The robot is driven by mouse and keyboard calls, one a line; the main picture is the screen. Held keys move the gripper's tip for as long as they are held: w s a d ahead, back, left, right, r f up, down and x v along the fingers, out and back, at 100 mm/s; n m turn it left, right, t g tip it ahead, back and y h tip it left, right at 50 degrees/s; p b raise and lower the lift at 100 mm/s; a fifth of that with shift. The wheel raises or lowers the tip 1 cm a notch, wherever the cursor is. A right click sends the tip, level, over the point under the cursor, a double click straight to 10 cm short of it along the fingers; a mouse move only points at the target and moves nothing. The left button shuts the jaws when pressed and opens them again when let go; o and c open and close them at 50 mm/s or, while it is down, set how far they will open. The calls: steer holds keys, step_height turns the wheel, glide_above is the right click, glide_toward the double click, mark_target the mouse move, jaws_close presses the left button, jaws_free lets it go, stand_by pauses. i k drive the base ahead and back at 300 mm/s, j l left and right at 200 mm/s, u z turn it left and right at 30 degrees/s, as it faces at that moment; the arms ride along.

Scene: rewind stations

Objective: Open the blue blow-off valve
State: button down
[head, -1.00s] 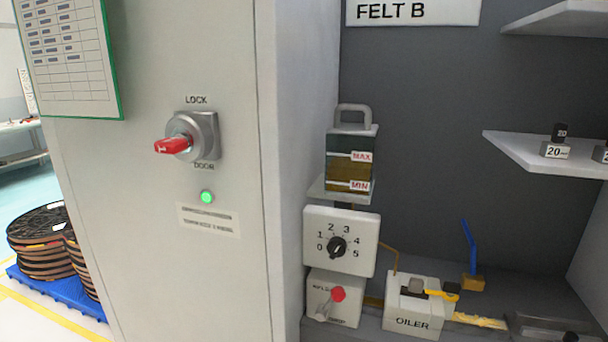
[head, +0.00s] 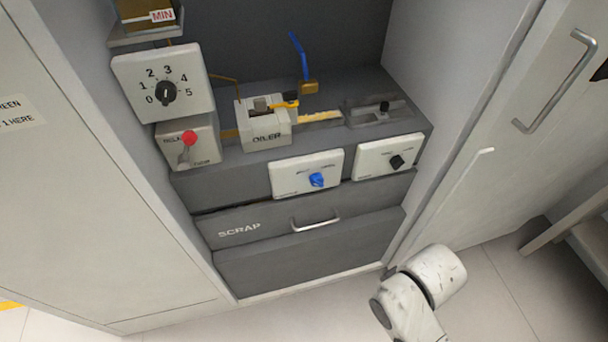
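A blue knob (head: 317,180) sits on a white panel (head: 290,178) on the front of the grey bench, above the scrap drawer. The two small labels above the knob are too small to read. Behind it, a thin blue tube or lever (head: 299,56) rises from a brass block (head: 309,87) on the bench top. I cannot tell from the labels which blue part is the blow-off valve. White links of my arm show at the lower right, apart from the panel. My gripper is not in view.
A matching white panel with a black knob (head: 396,161) is right of the blue one. The oiler (head: 263,126), a numbered dial (head: 163,92) and a red button (head: 188,138) are left. The SCRAP drawer handle (head: 315,223) sticks out below. Cabinet walls stand both sides.

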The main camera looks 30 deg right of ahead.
mark_target(317, 180)
steer(key=l+u, duration=0.2)
steer(key=u, duration=0.15)
steer(key=l+u, duration=0.15)
steer(key=u, duration=0.2)
steer(key=k+l+u, duration=0.1)
steer(key=u, duration=0.25)
